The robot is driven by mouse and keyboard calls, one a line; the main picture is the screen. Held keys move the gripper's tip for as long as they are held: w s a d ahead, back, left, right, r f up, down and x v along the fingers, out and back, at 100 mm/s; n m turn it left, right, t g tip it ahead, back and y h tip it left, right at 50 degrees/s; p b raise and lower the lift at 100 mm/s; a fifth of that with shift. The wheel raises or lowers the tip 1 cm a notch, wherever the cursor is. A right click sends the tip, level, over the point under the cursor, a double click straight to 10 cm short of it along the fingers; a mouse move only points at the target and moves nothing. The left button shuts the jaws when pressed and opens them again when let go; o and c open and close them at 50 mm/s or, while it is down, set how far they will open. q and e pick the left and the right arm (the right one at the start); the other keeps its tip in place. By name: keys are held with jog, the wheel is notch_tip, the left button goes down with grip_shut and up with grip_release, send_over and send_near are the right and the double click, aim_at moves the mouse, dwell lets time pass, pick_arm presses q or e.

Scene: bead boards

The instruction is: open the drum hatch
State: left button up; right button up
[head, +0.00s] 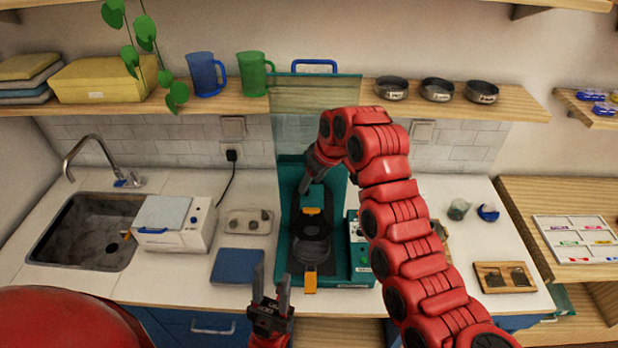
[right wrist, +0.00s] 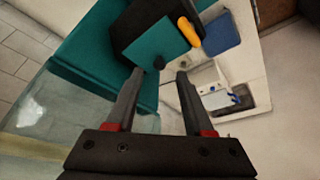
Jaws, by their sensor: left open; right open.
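The teal machine (head: 285,262) stands on the counter with a black round drum (head: 311,250) in its middle. An orange tab (head: 311,211) shows behind the drum and an orange piece (head: 310,283) at its front. Which part is the hatch is hard to tell. A clear panel (head: 290,125) stands upright at the machine's back. My right gripper (head: 305,188) is open, pointing down over the machine's rear. My left gripper (head: 271,275) is open and empty before the counter's front edge.
A blue pad (head: 238,266), a tray (head: 248,222), a white box (head: 172,238) and a sink (head: 85,235) lie left of the machine. A wooden tray (head: 503,277) lies right. The shelf (head: 330,98) above holds mugs and metal bowls.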

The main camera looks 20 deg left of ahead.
aim_at(312, 194)
jog(key=shift+p+x, duration=0.5)
jog(key=shift+x, duration=1)
grip_shut()
